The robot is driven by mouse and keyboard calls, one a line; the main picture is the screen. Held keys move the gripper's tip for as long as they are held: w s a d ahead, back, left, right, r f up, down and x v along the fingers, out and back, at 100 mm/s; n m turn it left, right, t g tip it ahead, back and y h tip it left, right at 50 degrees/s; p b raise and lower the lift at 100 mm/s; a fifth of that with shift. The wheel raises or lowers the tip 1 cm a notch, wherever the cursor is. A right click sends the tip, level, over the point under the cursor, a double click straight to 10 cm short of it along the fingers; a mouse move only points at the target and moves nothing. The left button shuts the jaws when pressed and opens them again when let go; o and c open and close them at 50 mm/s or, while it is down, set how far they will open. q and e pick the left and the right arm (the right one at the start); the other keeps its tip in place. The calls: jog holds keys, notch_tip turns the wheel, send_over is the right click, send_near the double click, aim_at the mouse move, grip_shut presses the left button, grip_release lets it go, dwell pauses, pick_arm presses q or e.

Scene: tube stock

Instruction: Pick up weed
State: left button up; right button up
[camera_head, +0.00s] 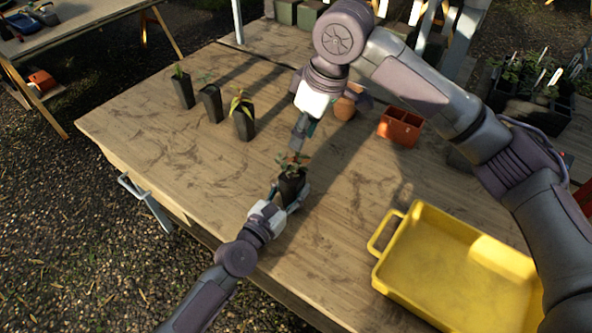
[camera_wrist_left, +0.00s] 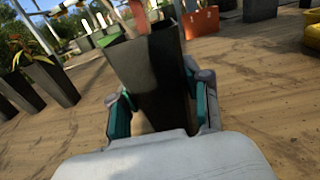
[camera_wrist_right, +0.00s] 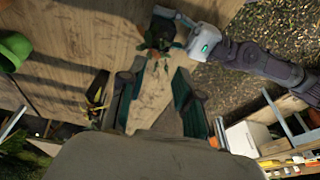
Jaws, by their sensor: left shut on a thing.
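A black tube pot with a small leafy plant (camera_head: 291,180) stands on the wooden table near its front edge. My left gripper (camera_head: 290,192) is shut on this pot low on its sides; the pot's dark wall (camera_wrist_left: 160,85) fills the middle of the left wrist view. My right gripper (camera_head: 300,142) is above and just behind the plant, pointing down. In the right wrist view its fingers (camera_wrist_right: 157,105) are apart with bare table between them, and the plant (camera_wrist_right: 160,38) shows beyond the tips. I cannot tell a separate weed from the plant's leaves.
Several black tube pots with plants (camera_head: 242,118) stand at the left of the table. A yellow tray (camera_head: 385,275) lies at the front right, empty. An orange divided pot (camera_head: 401,127) and a terracotta pot (camera_head: 345,108) stand behind. The table's middle is clear.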

jog(key=r+h, duration=0.1)
send_near(296, 172)
jog(key=shift+a+f, duration=0.1)
jog(key=shift+f, duration=0.1)
jog(key=shift+w+a+f, duration=0.2)
jog(key=shift+f, duration=0.8)
jog(key=shift+w+a+f, duration=0.2)
jog(key=shift+w+f, duration=0.05)
jog(key=shift+f, duration=0.7)
jog(key=shift+w+a+f, duration=0.2)
jog(key=shift+a+f, duration=0.05)
jog(key=shift+f, duration=0.75)
jog(key=shift+c, duration=0.3)
grip_shut()
